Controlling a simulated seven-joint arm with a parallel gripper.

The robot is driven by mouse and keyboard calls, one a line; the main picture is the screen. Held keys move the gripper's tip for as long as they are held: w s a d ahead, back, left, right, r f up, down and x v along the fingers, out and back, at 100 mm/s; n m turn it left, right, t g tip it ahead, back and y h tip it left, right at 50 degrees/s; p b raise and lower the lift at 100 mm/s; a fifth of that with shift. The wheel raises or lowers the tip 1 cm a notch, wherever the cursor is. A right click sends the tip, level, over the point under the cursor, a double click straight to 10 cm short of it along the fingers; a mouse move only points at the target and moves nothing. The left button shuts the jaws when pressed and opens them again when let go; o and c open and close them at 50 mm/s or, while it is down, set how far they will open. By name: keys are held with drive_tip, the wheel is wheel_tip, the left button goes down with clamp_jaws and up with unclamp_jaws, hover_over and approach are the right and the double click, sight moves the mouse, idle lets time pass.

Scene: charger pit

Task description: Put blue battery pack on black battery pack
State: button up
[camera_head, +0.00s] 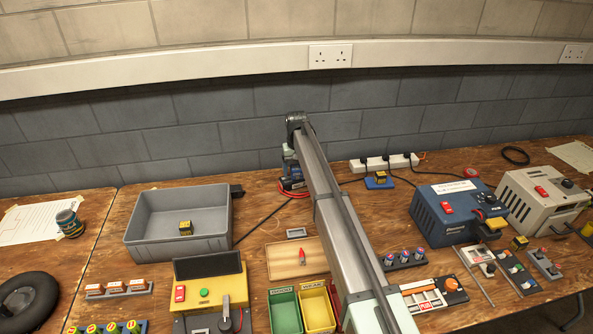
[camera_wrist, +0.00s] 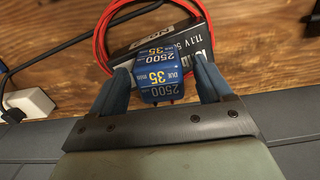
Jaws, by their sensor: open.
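In the wrist view, the blue battery pack (camera_wrist: 162,72), with yellow and white lettering, stands between the two fingers of my gripper (camera_wrist: 160,70). The fingers are open on either side of it. The black battery pack (camera_wrist: 196,42), with white lettering and marked 11.1 V, shows behind and beside the blue pack, which overlaps it in this view. The contact between the packs is hidden. In the head view, my gripper is at the far end of the arm near the back of the table, and the packs are mostly hidden by it.
A red cable (camera_wrist: 102,30) loops around the black pack. A grey bin (camera_head: 140,243) stands to the left, with a small yellow-black block (camera_head: 186,228) inside. A white power strip (camera_head: 378,163) and a blue charger (camera_head: 430,222) are to the right. The brick wall is close behind.

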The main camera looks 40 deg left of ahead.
sight(297, 167)
wheel_tip(297, 167, up, 12)
idle(0.5)
drive_tip(key=shift+f, duration=0.1)
